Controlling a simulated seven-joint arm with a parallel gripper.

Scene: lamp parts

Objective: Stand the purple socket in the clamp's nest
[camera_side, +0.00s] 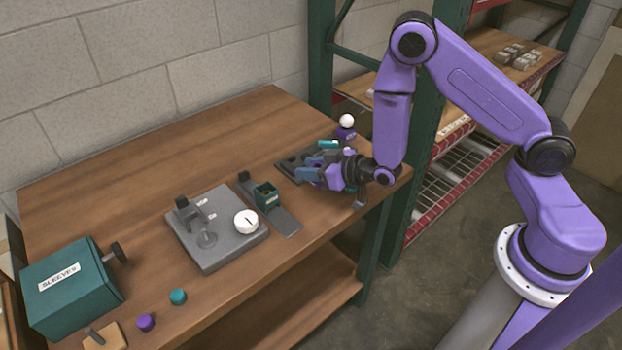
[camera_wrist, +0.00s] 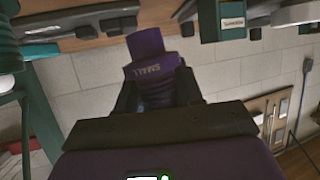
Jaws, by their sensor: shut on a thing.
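In the wrist view a purple socket (camera_wrist: 152,66) with the word SMALL on it is held between the dark fingers of my gripper (camera_wrist: 156,92). In the side view my gripper (camera_side: 314,171) is over the back right of the table, and the socket is hard to tell from the purple hand there. A grey slide (camera_side: 286,222) with a dark end block and a teal labelled block (camera_side: 267,195) lies to the left of my gripper and may be the clamp. I cannot make out its nest.
A dark tray (camera_side: 291,164) lies beside my gripper, with a white ball on a purple base (camera_side: 346,132) behind. A teal SLEEVES box (camera_side: 70,284) and two small caps (camera_side: 178,297) are front left. The back left is clear.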

